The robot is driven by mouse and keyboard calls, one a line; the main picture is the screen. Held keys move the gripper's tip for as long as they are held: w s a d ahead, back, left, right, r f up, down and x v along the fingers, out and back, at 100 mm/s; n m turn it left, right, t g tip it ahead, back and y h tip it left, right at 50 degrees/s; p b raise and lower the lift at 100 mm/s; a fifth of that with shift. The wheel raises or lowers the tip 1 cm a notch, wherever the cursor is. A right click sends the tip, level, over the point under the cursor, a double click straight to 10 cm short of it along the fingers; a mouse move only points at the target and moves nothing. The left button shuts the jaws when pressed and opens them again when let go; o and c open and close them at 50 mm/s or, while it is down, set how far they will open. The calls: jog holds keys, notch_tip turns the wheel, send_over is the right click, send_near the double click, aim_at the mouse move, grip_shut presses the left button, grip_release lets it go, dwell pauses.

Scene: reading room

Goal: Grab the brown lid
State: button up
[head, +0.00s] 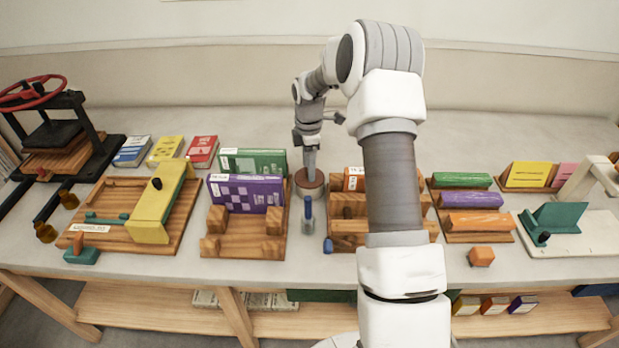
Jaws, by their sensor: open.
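The brown lid (309,182) is a round, flat, reddish-brown top on a short grey canister (309,193) near the middle of the table. My gripper (309,170) points straight down over the lid with its jaws open. The fingertips are at or just above the lid's far part. I cannot tell from this view whether they touch it. The fingers overlap in the picture, so the gap between them does not show.
A wooden stand with a purple book (245,193) is close on the left, and a wooden rack (350,232) is close on the right. The table behind the canister (245,125) is clear.

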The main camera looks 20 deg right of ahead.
jog(key=shift+f, duration=0.5)
grip_shut()
jog(key=shift+r, duration=0.1)
